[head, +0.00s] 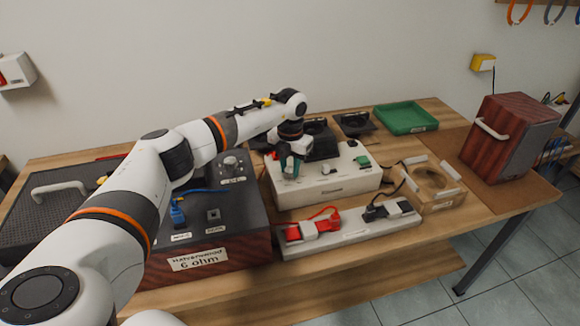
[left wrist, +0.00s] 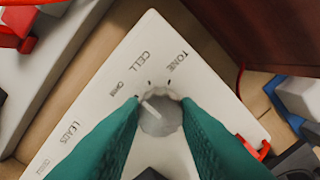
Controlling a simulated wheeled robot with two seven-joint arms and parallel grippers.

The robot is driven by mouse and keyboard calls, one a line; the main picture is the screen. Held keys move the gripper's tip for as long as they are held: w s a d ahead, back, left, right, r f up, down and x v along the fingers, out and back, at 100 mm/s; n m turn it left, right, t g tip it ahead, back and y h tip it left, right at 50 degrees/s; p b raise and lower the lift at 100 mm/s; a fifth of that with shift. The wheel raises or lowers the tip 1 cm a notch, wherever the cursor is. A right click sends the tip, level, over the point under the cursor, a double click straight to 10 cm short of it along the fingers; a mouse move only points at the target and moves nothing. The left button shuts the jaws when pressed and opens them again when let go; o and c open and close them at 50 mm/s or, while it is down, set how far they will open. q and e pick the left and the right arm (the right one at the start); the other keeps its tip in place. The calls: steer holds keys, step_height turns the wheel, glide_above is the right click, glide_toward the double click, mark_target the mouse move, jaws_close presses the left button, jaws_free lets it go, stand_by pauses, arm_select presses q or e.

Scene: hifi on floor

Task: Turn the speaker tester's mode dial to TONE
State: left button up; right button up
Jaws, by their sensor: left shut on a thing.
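The speaker tester is a white box (head: 335,183) on the table in the head view. Its white top panel (left wrist: 95,110) fills much of the left wrist view, with TONE, CELL, OHM and LEADS lettering. The grey round mode dial (left wrist: 160,118) sits on this panel; its pale pointer line slants up-left, toward the mark near OHM, away from TONE. My left gripper (head: 290,168) is over the tester's left part. Its teal fingers are shut on the dial, one on each side, in the left wrist view (left wrist: 161,112). The fingers hide part of the panel. My right gripper is not in view.
A dark box labelled 6 ohm (head: 225,245) stands left of the tester. A pale strip with red and black clips (head: 350,232) lies in front. A wooden ring fixture (head: 432,185), green tray (head: 405,117) and red-brown speaker (head: 510,138) are to the right.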

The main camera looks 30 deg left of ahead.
mark_target(290, 169)
arm_select(q)
steer(key=m, duration=0.6)
steer(key=shift+b, duration=0.4)
steer(key=m, duration=0.4)
steer(key=shift+m+b, duration=0.45)
steer(key=shift+m, duration=1.05)
steer(key=shift+r, duration=0.1)
steer(key=o, duration=1)
step_height(290, 169, up, 12)
steer(key=shift+f+b, duration=0.1)
steer(key=shift+b, duration=0.4)
